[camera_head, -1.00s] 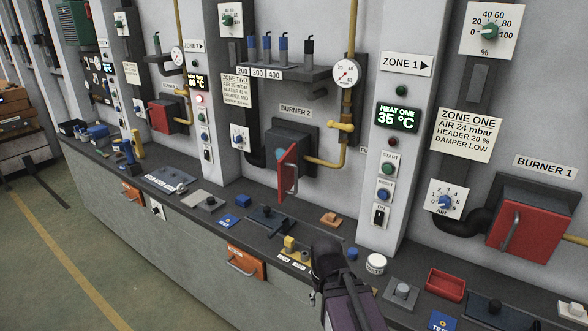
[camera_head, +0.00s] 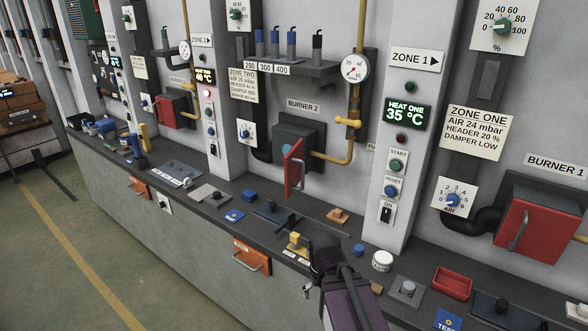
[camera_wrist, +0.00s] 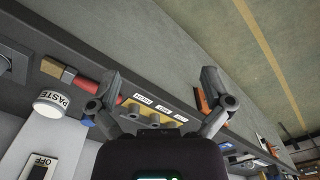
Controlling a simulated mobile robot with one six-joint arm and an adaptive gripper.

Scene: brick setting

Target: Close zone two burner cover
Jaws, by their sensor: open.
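The burner 2 box (camera_head: 291,137) is dark and mounted on the wall below the "BURNER 2" label, beside the zone two notice (camera_head: 243,86). Its red cover (camera_head: 294,167) stands open, swung out from the box, with a handle along it. My gripper (camera_wrist: 160,85) is open in the wrist view, its two fingers spread with nothing between them. In the head view my arm's dark end (camera_head: 326,252) is over the bench front, below and to the right of the cover and apart from it. Its fingers are not clear there.
A yellow gas pipe (camera_head: 333,158) runs right of the burner 2 box. The bench holds a white paste tub (camera_head: 382,261), a red tray (camera_head: 453,283) and a yellow block (camera_head: 297,240). The burner 1 cover (camera_head: 538,241) is shut at right. Open floor (camera_head: 60,240) lies left.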

